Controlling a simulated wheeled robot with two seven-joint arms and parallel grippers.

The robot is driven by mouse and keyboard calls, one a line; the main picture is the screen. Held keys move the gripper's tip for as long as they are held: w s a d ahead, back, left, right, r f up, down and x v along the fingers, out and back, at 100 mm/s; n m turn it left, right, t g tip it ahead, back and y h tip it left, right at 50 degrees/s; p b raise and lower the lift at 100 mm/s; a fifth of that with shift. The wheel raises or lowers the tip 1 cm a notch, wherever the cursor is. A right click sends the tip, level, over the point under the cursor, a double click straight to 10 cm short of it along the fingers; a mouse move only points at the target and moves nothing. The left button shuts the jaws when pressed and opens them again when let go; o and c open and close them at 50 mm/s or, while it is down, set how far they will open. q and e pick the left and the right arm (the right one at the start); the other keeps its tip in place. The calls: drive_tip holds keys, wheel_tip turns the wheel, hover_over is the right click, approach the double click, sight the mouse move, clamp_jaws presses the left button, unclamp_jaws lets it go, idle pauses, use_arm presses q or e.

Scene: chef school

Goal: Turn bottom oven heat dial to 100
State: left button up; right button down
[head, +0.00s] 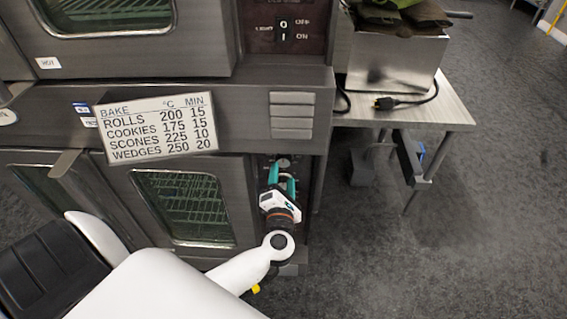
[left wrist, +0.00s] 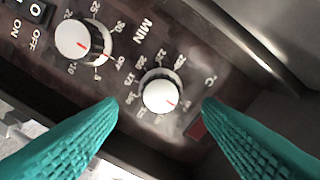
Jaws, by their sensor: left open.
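The bottom oven (head: 128,200) stands at the left in the head view, its control panel at its right side. My left gripper (head: 280,182) is in front of that panel and hides most of it. In the left wrist view the heat dial (left wrist: 160,92), a white knob with a red mark and °C lettering beside it, lies between and beyond the teal fingertips of my left gripper (left wrist: 161,102). The fingers are open, one on each side of the dial; I cannot tell whether they touch it. The numbers around the dial are too blurred to read surely.
A second white knob, the minute dial (left wrist: 82,40), sits close by, with an on/off switch (left wrist: 32,10) beyond it. A bake chart (head: 160,128) hangs above the bottom oven door. A metal table (head: 450,105) with a container (head: 392,65) stands right of the oven.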

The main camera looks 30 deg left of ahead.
sight(284, 162)
use_arm(q)
drive_tip(key=x, duration=0.5)
drive_tip(key=shift+s, duration=0.1)
drive_tip(key=c, duration=1)
drive_tip(key=shift+o, duration=0.2)
drive_tip(key=shift+r+m+p, duration=0.15)
drive_tip(key=shift+m+p, duration=0.45)
drive_tip(key=shift+p, duration=0.4)
drive_tip(key=m+p, duration=0.3)
drive_tip(key=shift+p, duration=0.4)
drive_tip(key=m+p, duration=0.2)
drive_tip(key=m, duration=0.1)
drive_tip(key=shift+d+m+p, duration=0.1)
drive_tip(key=shift+m+p, duration=1.4)
drive_tip(key=shift+m, duration=0.7)
drive_tip(key=shift+f, duration=0.25)
